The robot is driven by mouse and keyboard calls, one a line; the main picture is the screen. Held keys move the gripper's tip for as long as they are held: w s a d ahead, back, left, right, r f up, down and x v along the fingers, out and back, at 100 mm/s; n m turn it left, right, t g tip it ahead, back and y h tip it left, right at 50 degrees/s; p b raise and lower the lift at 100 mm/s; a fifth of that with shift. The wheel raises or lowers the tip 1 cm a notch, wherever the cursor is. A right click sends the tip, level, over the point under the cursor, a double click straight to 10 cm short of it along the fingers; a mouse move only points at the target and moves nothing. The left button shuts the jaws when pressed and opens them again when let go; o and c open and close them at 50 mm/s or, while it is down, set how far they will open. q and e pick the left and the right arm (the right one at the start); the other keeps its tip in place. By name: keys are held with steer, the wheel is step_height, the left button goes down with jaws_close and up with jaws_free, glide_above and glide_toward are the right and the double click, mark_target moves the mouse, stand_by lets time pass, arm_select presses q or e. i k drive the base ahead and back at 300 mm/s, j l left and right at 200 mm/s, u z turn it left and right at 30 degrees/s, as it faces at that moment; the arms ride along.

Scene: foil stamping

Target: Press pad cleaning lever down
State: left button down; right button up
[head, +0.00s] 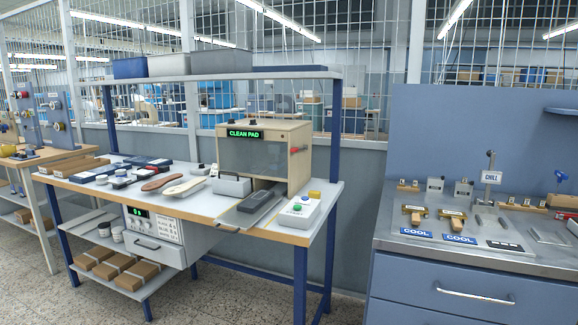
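A beige box-shaped machine (292,170) stands at the right end of the workbench. A green-lit display (245,133) on its top front edge reads "CLEAN PAD". A small red-ended handle (298,150) sticks out of its right side, roughly level; I cannot tell for sure that it is the pad cleaning lever. A dark grey block (260,201) lies on a flat tray (228,217) in front of the machine's opening. Neither of my grippers is in view.
Brushes (185,188), small jars and dark blue boxes lie along the workbench (85,184). A shelf (215,76) with bins spans above it. A second metal bench (450,254) with "COOL" plates and a "CHILL" sign stands at the right, beyond a floor gap.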

mark_target(305, 147)
steer(key=i+z, duration=0.2)
steer(key=i, duration=0.25)
steer(key=i+j+z, duration=0.2)
steer(key=i, duration=0.25)
steer(key=i+j+z, duration=0.2)
steer(key=i, duration=0.2)
steer(key=i+j+z, duration=0.2)
steer(key=i, duration=0.25)
